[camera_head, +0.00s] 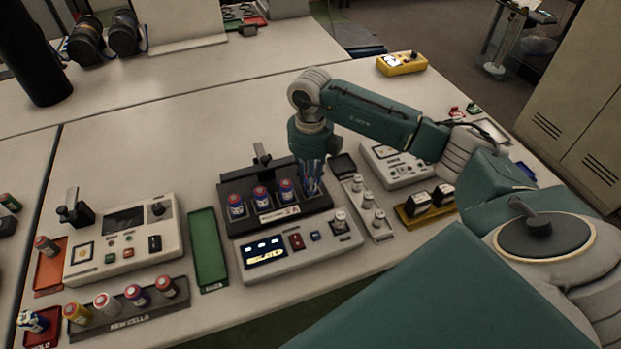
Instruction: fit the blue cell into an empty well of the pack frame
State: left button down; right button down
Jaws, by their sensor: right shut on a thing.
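The dark pack frame (280,215) stands mid-table. Three blue cells with red tops stand upright in its wells: the left one (236,206), the middle one (261,198) and the right one (287,190). My right gripper (312,188) points down over the right end of the frame, beside the third cell. It is shut on a blue cell, which the fingers mostly hide. I cannot tell how deep that cell sits in the well. My left gripper is not in view.
A grey display unit (300,248) lies in front of the frame, a green tray (208,250) to its left. The new-cells rack (130,318) holds several cells at front left. A tester (125,240) stands behind it. A yellow-based block (425,207) lies right.

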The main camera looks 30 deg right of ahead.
jog(key=c, duration=1.4)
grip_release()
jog(key=shift+f, duration=0.1)
jog(key=shift+c, duration=0.2)
jog(key=shift+r, duration=0.25)
notch_tip(320, 180, up, 12)
jog(key=b, duration=0.2)
